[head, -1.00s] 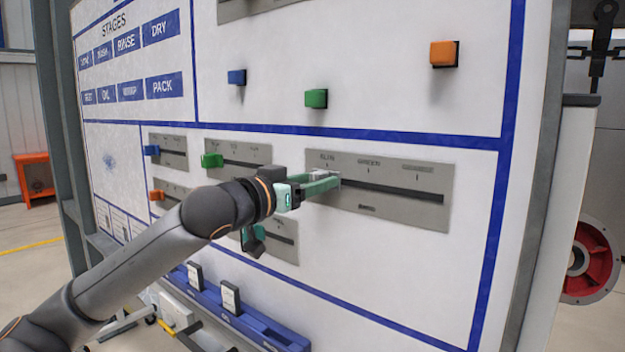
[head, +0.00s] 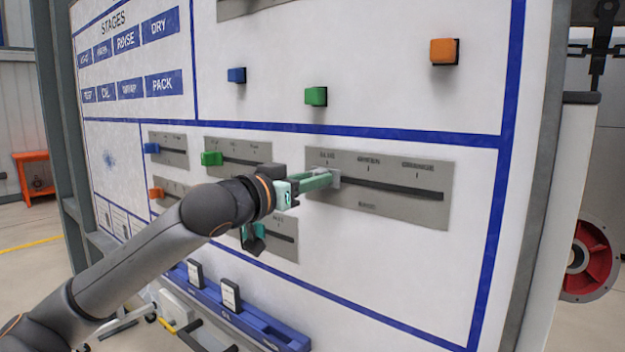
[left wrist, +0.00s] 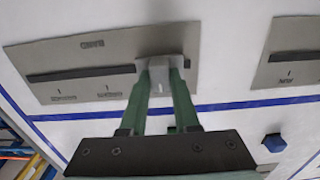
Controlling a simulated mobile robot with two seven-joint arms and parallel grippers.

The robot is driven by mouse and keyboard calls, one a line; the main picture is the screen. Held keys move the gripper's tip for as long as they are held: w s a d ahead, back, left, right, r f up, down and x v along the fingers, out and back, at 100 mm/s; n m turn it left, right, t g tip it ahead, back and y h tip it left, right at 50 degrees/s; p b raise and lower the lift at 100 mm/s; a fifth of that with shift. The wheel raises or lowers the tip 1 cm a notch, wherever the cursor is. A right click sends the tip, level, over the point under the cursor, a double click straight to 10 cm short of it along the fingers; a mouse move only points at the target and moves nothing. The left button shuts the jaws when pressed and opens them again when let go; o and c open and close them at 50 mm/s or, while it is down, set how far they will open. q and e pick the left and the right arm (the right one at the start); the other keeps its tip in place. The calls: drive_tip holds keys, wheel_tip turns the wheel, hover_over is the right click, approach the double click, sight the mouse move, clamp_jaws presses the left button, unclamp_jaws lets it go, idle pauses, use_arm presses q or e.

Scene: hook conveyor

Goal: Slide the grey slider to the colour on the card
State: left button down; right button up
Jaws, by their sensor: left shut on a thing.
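The grey slider (head: 325,178) sits at the left end of the slot on a grey plate (head: 400,208) marked BLUE, GREEN and ORANGE, near the BLUE mark. My left gripper (head: 332,180) is shut on it. In the left wrist view the plate (left wrist: 60,58) appears upside down, and the grey slider (left wrist: 160,72) is between the fingertips (left wrist: 162,80) at the slot's right end. Two small pale cards (head: 230,295) stand in the blue rack below; I cannot read a colour on them. My right gripper is not in view.
Blue (head: 236,75), green (head: 316,96) and orange (head: 444,51) blocks stick out from the board above the plate. Smaller slider plates (head: 240,150) lie to the left, partly behind my left arm. The slot right of the slider is clear.

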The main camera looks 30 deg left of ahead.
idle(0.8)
use_arm(q)
drive_tip(key=d, duration=0.2)
drive_tip(key=d+p, duration=0.1)
drive_tip(key=d, duration=0.2)
drive_tip(key=d+p, duration=0.1)
drive_tip(key=d, duration=0.2)
drive_tip(key=shift+s+d, duration=0.25)
drive_tip(key=shift+s, duration=0.1)
drive_tip(key=c, duration=0.6)
unclamp_jaws()
drive_tip(key=shift+c, duration=0.2)
drive_tip(key=s+a+b, duration=0.1)
drive_tip(key=s+b, duration=0.2)
drive_tip(key=s, duration=0.9)
drive_tip(key=shift+s, duration=0.25)
